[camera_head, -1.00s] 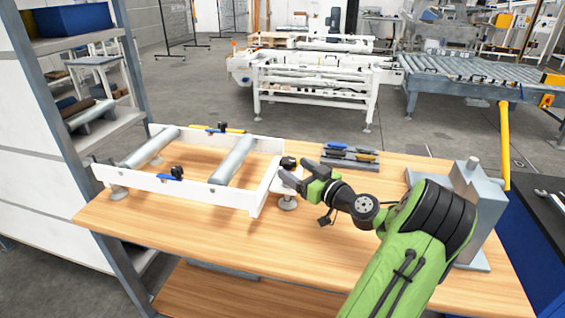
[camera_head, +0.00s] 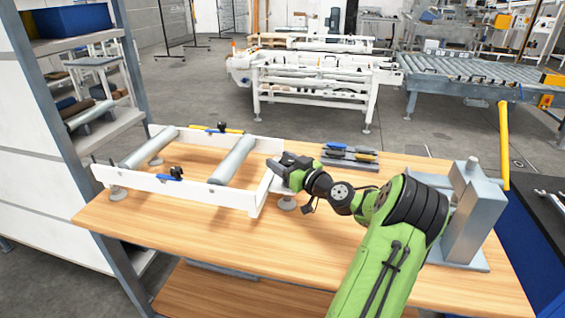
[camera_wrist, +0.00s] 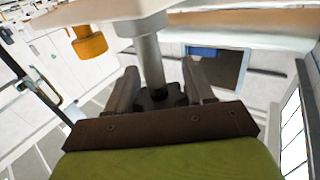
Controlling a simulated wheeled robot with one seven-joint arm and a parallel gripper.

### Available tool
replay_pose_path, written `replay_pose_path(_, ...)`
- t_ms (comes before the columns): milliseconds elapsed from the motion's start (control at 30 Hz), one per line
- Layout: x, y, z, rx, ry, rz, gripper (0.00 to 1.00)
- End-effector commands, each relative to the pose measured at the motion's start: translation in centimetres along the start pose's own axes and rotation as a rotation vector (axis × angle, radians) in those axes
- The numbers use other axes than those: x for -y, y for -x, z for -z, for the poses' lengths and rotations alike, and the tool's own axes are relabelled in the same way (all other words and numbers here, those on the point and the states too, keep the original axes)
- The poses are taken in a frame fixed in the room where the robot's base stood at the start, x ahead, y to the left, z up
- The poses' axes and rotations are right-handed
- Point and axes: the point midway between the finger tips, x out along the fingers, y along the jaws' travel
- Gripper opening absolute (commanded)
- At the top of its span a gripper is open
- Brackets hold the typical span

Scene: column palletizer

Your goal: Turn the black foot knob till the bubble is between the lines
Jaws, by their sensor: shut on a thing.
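My gripper (camera_head: 277,168) is at the right end of the white roller frame (camera_head: 180,187), above a round foot (camera_head: 287,203). In the wrist view the black knob (camera_wrist: 160,98) sits at the end of a grey post between the two fingers of my gripper (camera_wrist: 162,88), which is shut on it. In the head view my gripper hides the knob. No bubble or lines can be made out in either view.
The frame stands on a wooden table (camera_head: 215,240). Several blue, grey and yellow tools (camera_head: 350,155) lie behind my arm. A grey metal block (camera_head: 470,215) stands at the right, near my arm. The table's front middle is clear. An orange cylinder (camera_wrist: 88,42) shows in the wrist view.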

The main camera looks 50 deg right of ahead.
Motion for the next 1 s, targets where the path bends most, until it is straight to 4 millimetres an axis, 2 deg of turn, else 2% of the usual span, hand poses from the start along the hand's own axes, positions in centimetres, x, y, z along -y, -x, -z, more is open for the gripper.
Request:
replay_pose_path(300,0.26,-0.02,-0.09,-0.002,0.002,0.173,0.22)
replay_pose_path(633,0.39,0.05,-0.06,0.002,0.000,0.197,0.22)
replay_pose_path(667,0.39,0.05,-0.07,0.002,0.000,0.197,0.54)
replay_pose_path(700,0.39,0.06,-0.07,0.002,0.000,0.197,0.60)
replay_pose_path(800,0.38,0.05,-0.06,0.002,0.000,0.197,0.73)
replay_pose_path(1000,0.38,0.05,-0.05,0.001,0.000,0.196,0.73)
